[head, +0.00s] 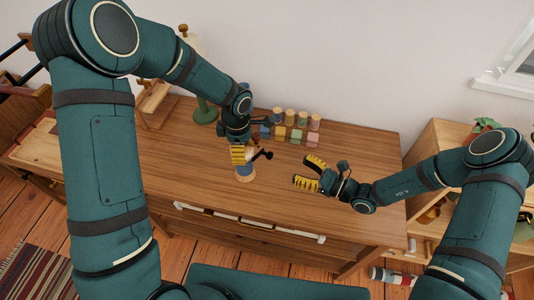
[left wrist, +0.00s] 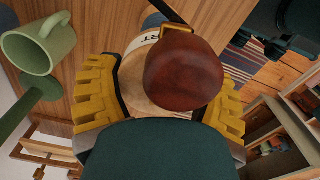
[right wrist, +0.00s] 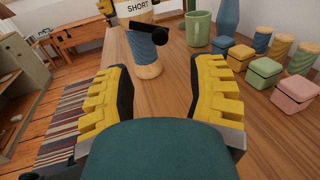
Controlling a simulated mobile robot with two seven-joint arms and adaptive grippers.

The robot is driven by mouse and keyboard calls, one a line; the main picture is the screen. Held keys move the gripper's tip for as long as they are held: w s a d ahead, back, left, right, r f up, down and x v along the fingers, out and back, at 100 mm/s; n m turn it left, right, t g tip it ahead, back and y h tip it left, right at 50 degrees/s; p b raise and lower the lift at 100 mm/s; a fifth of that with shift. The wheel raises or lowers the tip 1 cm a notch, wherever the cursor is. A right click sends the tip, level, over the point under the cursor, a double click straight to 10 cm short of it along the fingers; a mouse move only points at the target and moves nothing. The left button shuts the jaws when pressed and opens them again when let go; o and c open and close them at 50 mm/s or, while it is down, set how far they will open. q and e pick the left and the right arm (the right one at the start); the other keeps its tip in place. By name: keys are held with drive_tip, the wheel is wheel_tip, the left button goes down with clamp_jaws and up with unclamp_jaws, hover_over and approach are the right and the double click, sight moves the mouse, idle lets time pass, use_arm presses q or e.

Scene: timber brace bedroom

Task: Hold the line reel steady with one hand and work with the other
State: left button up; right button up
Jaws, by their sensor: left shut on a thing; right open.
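The line reel (head: 246,172) stands upright on the wooden dresser top. In the right wrist view the reel (right wrist: 147,55) has a light band reading "SHORT", blue line, a pale wooden base and a black crank (right wrist: 150,32). My left gripper (head: 240,153) is shut on its upper part. In the left wrist view a red-brown round knob (left wrist: 183,75) lies between the yellow fingers and hides much of the reel. My right gripper (head: 308,174) is open and empty, to the right of the reel and apart from it; the crank's dark knob (head: 267,155) points toward that side.
Several coloured boxes and cylinders (head: 290,125) stand behind, near the wall. A green mug (right wrist: 199,28) stands beyond the reel, and a wooden stand (head: 155,100) is at the back left. The dresser top (head: 350,150) right of the reel is mostly clear.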

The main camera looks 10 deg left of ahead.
sight(272, 156)
drive_tip(key=x, duration=1.1)
drive_tip(key=shift+w+a, duration=0.1)
drive_tip(key=shift+a, duration=0.2)
clamp_jaws()
